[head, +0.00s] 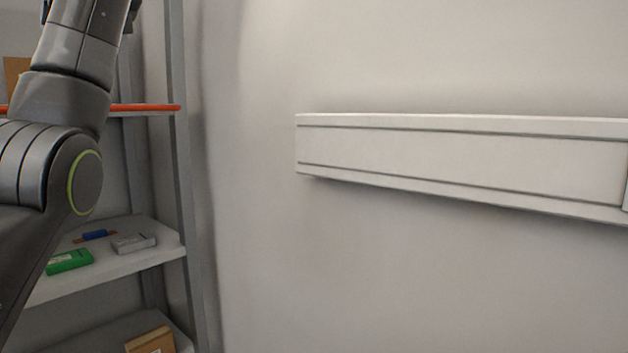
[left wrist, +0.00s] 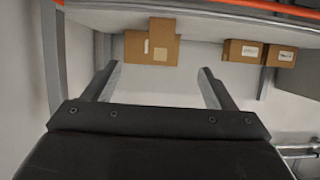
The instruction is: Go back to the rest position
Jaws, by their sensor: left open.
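My left arm rises at the left of the head view, in front of a grey metal shelf rack (head: 177,160). Its gripper is outside that view. In the left wrist view my left gripper (left wrist: 158,78) is open with nothing between its two fingers. A brown cardboard box (left wrist: 160,32) shows beyond the fingertips, apart from them. My right arm and right gripper are in neither view.
A shelf board (head: 160,252) holds a green box (head: 70,262), a grey box (head: 133,243) and a small blue item (head: 95,235). A cardboard box (head: 150,341) sits lower. A white wall trunking (head: 460,155) runs along the bare wall.

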